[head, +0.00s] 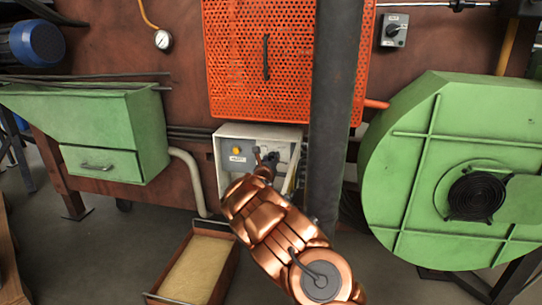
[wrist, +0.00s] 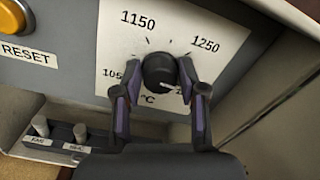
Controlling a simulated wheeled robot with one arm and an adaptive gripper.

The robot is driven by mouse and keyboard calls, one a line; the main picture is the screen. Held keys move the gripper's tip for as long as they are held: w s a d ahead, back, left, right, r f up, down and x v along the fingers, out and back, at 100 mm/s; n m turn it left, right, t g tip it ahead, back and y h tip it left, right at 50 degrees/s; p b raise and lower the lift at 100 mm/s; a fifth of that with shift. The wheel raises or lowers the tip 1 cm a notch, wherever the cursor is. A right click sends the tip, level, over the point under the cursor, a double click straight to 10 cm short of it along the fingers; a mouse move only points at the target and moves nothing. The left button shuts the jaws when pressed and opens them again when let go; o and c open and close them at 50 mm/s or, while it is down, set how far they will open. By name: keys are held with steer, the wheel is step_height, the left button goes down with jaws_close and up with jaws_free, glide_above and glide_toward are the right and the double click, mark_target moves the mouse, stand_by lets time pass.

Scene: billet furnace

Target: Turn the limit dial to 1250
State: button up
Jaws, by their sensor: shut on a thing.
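The limit dial (wrist: 159,70) is a round black knob on a white scale plate (wrist: 118,42) in the wrist view. The scale shows 1150 at upper left, 1250 at upper right, part of a 105- label at left and a °C mark below. A small white mark shows on the knob's lower right side, not toward 1250. My gripper (wrist: 157,82) has a dark finger on each side of the knob and is shut on it. One finger partly hides the lower right label. In the head view my gripper (head: 266,163) is at the grey control box (head: 219,155), hiding the dial.
An orange RESET button (wrist: 14,18) is left of the scale. A dark vertical post (head: 337,110) stands just right of my arm. An orange mesh guard (head: 235,60) is above the box, and a sand tray (head: 235,255) is below.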

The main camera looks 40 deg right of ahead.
steer(key=n+p, duration=0.1)
steer(key=n, duration=0.4)
steer(key=shift+n, duration=0.3)
steer(key=shift+f+n+p, duration=0.2)
steer(key=shift+n+p, duration=0.3)
steer(key=shift+n, duration=1.8)
steer(key=o, duration=1.1)
steer(key=shift+a, duration=0.15)
steer(key=shift+s+a+r, duration=0.1)
steer(key=shift+s+a, duration=0.05)
steer(key=shift+a, duration=0.3)
steer(key=shift+v, duration=5.45)
